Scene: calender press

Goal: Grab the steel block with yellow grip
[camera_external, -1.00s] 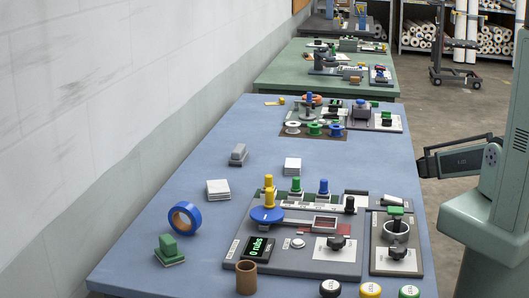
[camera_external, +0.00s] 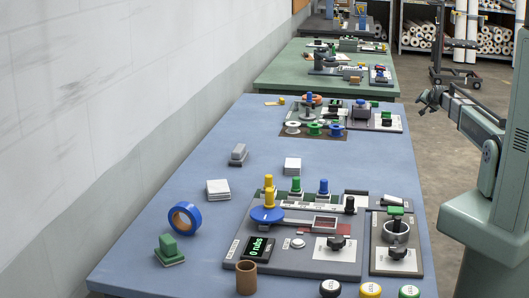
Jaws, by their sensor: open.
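A yellow grip (camera_external: 268,182) stands upright at the left end of a row with a green grip (camera_external: 296,185) and a blue grip (camera_external: 323,187) at the back of the dark press panel. Any steel block under the yellow grip is hidden here. In front of it a second yellow post (camera_external: 269,199) stands on a blue disc (camera_external: 266,215) and overlaps it. My gripper (camera_external: 424,104) is open and empty, raised in the air beyond the table's right edge, well away from the yellow grips.
The panel (camera_external: 234,246) also carries black knobs and a display. A brown cup (camera_external: 246,278), blue tape roll (camera_external: 185,217), green-handled block (camera_external: 168,250) and white stacks (camera_external: 218,189) stand on the blue table (camera_external: 130,262). The table's middle is mostly clear. More workstations stand behind.

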